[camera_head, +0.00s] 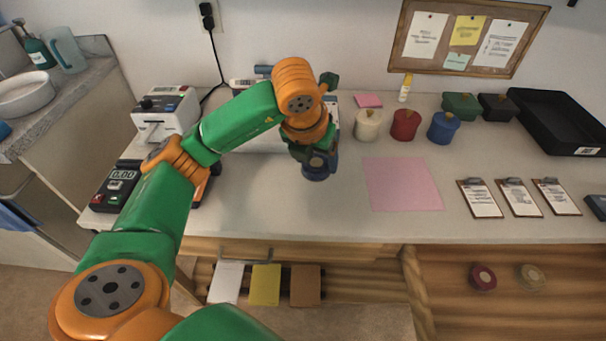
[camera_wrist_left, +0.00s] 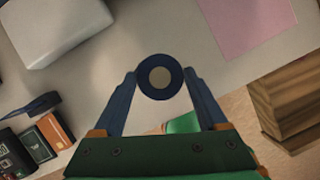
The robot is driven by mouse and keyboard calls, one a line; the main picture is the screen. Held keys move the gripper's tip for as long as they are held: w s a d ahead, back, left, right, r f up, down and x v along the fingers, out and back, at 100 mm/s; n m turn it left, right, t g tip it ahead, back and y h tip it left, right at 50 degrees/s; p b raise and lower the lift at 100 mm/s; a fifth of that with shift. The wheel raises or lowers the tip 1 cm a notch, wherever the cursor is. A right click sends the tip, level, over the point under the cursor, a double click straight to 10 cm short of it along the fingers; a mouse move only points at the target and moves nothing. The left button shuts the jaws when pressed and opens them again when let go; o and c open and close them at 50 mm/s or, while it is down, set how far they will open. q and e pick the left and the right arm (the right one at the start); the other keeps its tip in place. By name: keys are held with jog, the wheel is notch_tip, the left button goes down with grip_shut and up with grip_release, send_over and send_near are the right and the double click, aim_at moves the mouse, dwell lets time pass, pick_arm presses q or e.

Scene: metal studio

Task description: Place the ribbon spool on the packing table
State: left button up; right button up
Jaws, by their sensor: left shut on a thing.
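My left gripper (camera_head: 316,155) is over the middle of the packing table (camera_head: 265,205), left of the pink mat. It is shut on a dark blue ribbon spool (camera_head: 318,173), mostly hidden under the gripper in the head view. In the left wrist view the left gripper (camera_wrist_left: 160,92) has its two fingers against the sides of the round spool (camera_wrist_left: 148,90), which has a pale tan centre. The tabletop shows just beyond it. I cannot tell whether the spool touches the table. My right gripper is not in view.
The pink mat (camera_head: 402,184) lies right of the gripper. White, red (camera_head: 405,126) and blue containers stand behind it. Clipboards (camera_head: 519,197) and a black tray (camera_head: 550,120) are at right. A scale and label printer (camera_head: 167,108) are at left. Two round spools (camera_head: 483,277) sit below.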

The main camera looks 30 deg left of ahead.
pick_arm(q)
jog(key=a+f, duration=0.3)
jog(key=f, duration=0.1)
jog(key=shift+s+a+f, duration=0.2)
jog(key=shift+a+f, duration=0.15)
jog(key=shift+a, duration=0.05)
notch_tip(320, 180, down, 4)
jog(key=shift+a+r, duration=0.15)
jog(key=shift+r, duration=0.1)
jog(key=shift+w, duration=0.1)
jog(key=shift+f, duration=0.1)
jog(key=o, duration=1.2)
jog(key=shift+o, duration=0.2)
jog(key=v, duration=1.2)
